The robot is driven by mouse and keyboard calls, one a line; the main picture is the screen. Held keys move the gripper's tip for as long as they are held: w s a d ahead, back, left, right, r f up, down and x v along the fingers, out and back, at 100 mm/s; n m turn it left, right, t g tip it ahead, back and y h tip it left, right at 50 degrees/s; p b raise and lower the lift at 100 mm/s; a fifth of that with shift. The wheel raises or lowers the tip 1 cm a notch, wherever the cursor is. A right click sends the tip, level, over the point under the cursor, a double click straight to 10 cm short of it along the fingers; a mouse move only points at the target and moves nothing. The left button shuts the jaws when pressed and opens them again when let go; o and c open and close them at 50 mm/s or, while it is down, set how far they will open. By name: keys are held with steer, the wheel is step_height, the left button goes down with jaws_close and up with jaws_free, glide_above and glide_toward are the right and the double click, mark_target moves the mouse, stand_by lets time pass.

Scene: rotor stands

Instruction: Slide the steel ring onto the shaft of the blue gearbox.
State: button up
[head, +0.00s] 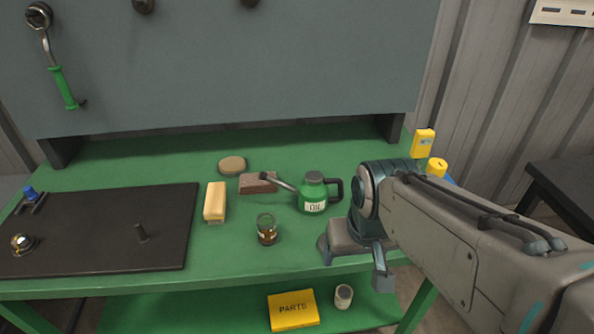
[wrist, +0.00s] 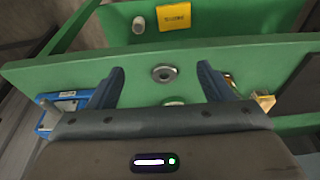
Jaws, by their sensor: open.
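The steel ring (wrist: 164,73) lies flat on the green bench top near its front edge, with its hole facing up. In the wrist view my gripper (wrist: 160,68) is open, with one finger to each side of the ring and nothing held. I cannot tell the finger height above the bench. In the head view my gripper (head: 382,276) is over the right part of the bench and the ring is hidden behind it.
A yellow block (head: 215,202), glass jar (head: 267,229) and green oil can (head: 314,192) stand between.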

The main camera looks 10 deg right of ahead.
steer(key=w+f+g+p, duration=0.3)
steer(key=w+p, duration=0.5)
steer(key=w, duration=0.6)
step_height(320, 180, down, 10)
steer(key=b, duration=0.8)
steer(key=shift+a, duration=0.1)
steer(key=c, duration=0.9)
